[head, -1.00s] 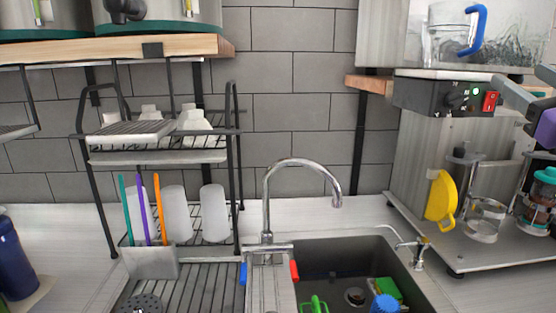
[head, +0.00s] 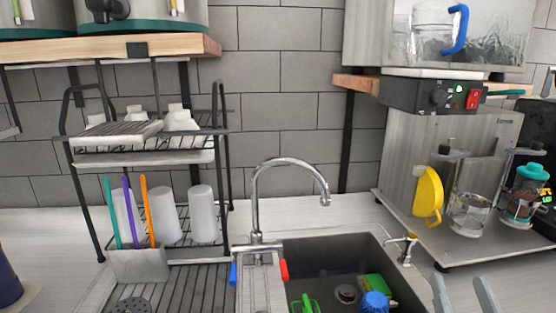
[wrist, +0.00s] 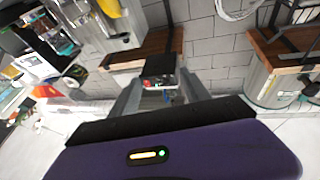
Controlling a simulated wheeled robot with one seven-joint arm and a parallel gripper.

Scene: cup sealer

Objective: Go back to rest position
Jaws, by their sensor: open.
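My gripper (head: 463,296) shows in the head view at the bottom right, with only its two grey fingers in view. The fingers stand apart with nothing between them, in front of the counter to the right of the sink. In the wrist view my gripper (wrist: 160,92) is also open and empty, pointing toward the machine and tiled wall. The steel machine (head: 400,150), with a dark control box and red switch, stands at the right, beyond the fingers. My purple wrist housing fills the bottom of the wrist view.
The sink (head: 330,255) holds green and blue items. The faucet (head: 258,200) rises behind it. A dish rack (head: 190,153) with white cups stands left. A yellow handle (head: 428,195), a glass cup (head: 468,213) and a teal-lidded jar (head: 525,190) are by the machine.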

